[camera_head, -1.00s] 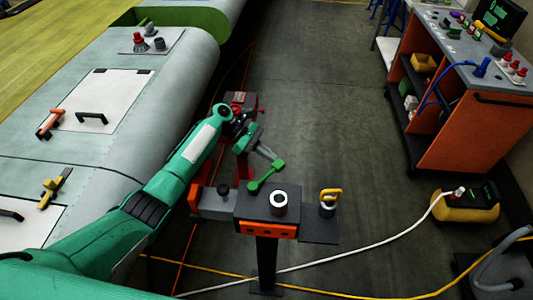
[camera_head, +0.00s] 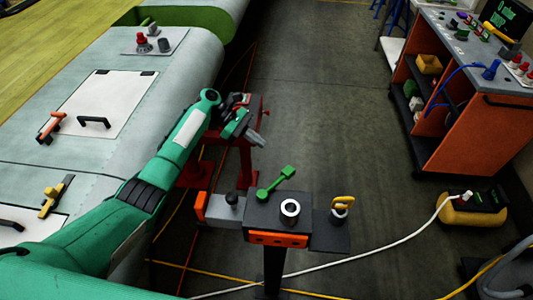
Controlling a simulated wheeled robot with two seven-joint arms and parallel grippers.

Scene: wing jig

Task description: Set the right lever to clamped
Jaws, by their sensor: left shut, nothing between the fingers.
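A green lever (camera_head: 275,184) lies on the dark top plate of the near jig stand (camera_head: 262,213), slanting up and to the right from its pivot, with a square knob at its far end. I cannot tell from its pose whether it is clamped. My left gripper (camera_head: 258,141) is shut and empty, beyond the lever and up and left of its knob, with a visible gap between them. The gripper partly covers a red stand (camera_head: 245,165) behind it. My right gripper is not in view.
The grey wing (camera_head: 150,55) fills the left side, under my left arm. A white cable (camera_head: 390,243) crosses the floor.

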